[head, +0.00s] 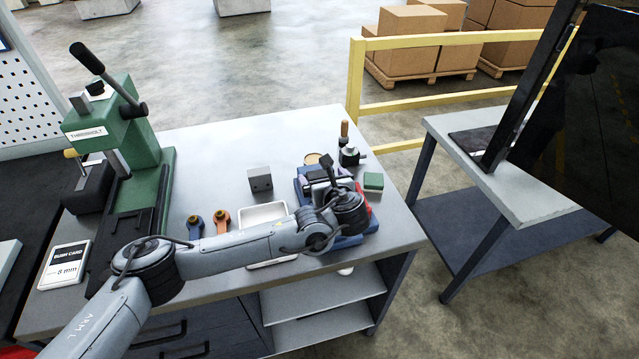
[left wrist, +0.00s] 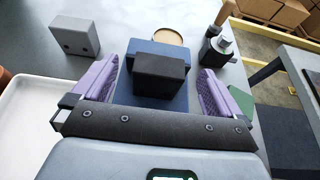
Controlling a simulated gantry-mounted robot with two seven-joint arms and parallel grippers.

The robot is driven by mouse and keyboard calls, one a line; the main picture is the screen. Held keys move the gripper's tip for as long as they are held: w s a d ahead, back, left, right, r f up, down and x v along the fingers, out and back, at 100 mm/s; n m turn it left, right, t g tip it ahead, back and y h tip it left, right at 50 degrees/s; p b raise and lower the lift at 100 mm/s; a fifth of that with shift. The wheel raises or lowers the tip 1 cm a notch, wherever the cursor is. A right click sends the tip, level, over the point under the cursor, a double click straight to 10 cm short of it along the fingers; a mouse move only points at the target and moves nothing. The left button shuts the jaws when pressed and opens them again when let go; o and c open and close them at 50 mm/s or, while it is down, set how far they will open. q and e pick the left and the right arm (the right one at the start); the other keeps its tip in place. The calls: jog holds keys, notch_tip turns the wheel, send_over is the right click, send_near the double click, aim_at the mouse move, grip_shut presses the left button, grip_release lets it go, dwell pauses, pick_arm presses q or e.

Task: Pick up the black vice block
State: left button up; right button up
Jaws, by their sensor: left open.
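A black block (left wrist: 162,78), which looks like the vice block, sits on a blue base (left wrist: 155,48) in the left wrist view. My left gripper (left wrist: 160,70) is open, with one purple finger on each side of the block. Gaps show between the block and both fingers. In the head view my left gripper (head: 320,180) is over the blue base (head: 357,240) near the right end of the bench, and my arm hides most of the block there. My right gripper is not in view.
A grey block with two holes (head: 260,182) stands left of the base. A white tray (head: 262,212), a green block (head: 373,181), a small black fixture (head: 349,156) and a round tan lid (head: 311,158) are close by. A green press (head: 120,140) stands at the left.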

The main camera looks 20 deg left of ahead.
aim_at(319, 174)
pick_arm(q)
jog(key=shift+x, duration=1.55)
jog(key=shift+f, duration=0.1)
jog(key=c, duration=1.4)
